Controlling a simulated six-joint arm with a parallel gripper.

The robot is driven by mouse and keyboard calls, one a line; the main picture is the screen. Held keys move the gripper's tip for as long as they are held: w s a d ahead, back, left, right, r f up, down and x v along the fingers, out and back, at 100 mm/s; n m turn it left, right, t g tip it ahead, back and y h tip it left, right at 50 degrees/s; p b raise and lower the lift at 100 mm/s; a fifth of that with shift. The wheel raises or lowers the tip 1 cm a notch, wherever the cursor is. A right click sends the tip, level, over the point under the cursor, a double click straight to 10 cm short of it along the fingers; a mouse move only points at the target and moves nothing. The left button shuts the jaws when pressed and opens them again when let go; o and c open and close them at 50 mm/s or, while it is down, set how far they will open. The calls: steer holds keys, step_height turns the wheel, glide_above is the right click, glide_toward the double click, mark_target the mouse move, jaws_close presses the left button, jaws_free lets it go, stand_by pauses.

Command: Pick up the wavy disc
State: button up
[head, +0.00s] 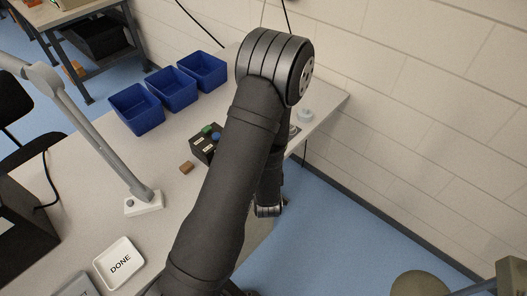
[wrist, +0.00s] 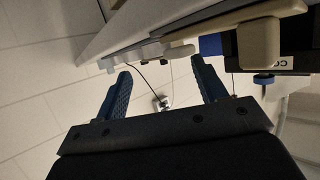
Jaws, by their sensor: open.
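I cannot make out a wavy disc for certain in either view; my arm covers part of the table in the head view. A small pale round thing (head: 304,115) lies near the table's far right corner, too small to tell its shape. My gripper (wrist: 163,80) shows in the wrist view with its two blue fingers wide apart and nothing between them. In the head view my arm bends down past the table's right edge, and the fingers cannot be made out there.
A dark box with green and blue buttons (head: 205,146) stands left of my arm, near a brown block (head: 186,168). Blue bins (head: 137,110) line the back. A table edge (wrist: 130,45) passes close beyond my fingers.

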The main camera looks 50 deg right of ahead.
steer(key=shift+d+r+x, duration=0.15)
steer(key=shift+x, duration=1.5)
steer(key=shift+d+r+x, duration=0.1)
steer(key=shift+r+x, duration=0.05)
steer(key=shift+x, duration=1.55)
steer(key=shift+s, duration=0.1)
steer(key=c, duration=1.1)
